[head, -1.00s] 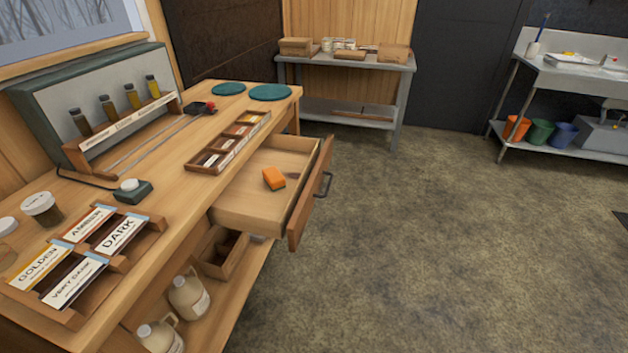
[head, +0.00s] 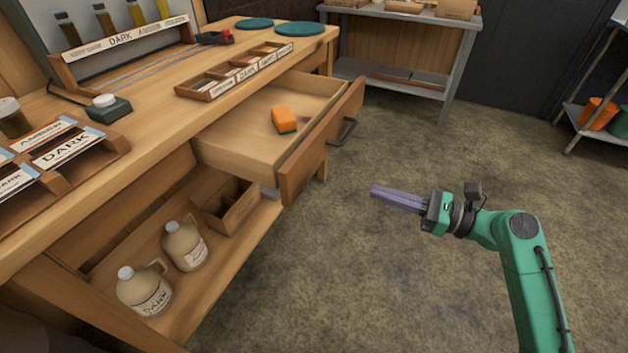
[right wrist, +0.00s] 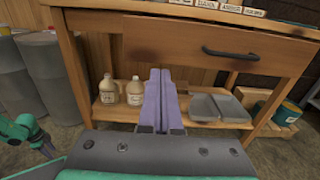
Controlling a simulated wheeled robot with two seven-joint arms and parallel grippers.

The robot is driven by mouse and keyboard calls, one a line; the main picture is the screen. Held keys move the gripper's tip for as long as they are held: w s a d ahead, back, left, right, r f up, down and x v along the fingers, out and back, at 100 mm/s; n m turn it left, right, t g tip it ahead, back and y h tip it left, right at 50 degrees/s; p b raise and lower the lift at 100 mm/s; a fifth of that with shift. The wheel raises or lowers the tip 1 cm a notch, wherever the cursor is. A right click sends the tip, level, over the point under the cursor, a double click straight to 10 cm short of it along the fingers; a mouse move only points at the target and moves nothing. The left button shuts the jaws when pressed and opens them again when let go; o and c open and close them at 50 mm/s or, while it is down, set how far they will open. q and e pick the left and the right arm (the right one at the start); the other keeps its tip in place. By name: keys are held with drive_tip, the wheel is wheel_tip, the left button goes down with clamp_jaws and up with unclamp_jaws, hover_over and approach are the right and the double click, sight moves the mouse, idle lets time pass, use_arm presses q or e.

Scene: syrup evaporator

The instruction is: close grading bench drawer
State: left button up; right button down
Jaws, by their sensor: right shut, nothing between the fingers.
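The grading bench drawer (head: 318,148) stands pulled out from the wooden bench (head: 150,105), with an orange sponge (head: 284,119) lying inside it. Its dark bar handle (head: 343,132) is on the front panel. My right gripper (head: 374,192) is shut and empty, to the right of the drawer front and apart from it. In the right wrist view the purple fingers (right wrist: 161,78) point toward the bench, below the drawer front (right wrist: 190,40) and left of the handle (right wrist: 245,54). My left gripper is not in the head view.
Syrup jugs (head: 185,246) and an open wooden box (head: 226,205) sit on the bench's lower shelf. A metal table (head: 400,75) stands behind. Grey bins (right wrist: 50,75) stand at the left in the right wrist view. The floor (head: 400,270) before the drawer is clear.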

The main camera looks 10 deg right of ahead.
sight(306, 169)
drive_tip(key=x, duration=1.4)
drive_tip(key=shift+s+a+r+p, duration=0.2)
drive_tip(key=shift+s+r+p, duration=0.05)
drive_tip(key=shift+r+p, duration=0.05)
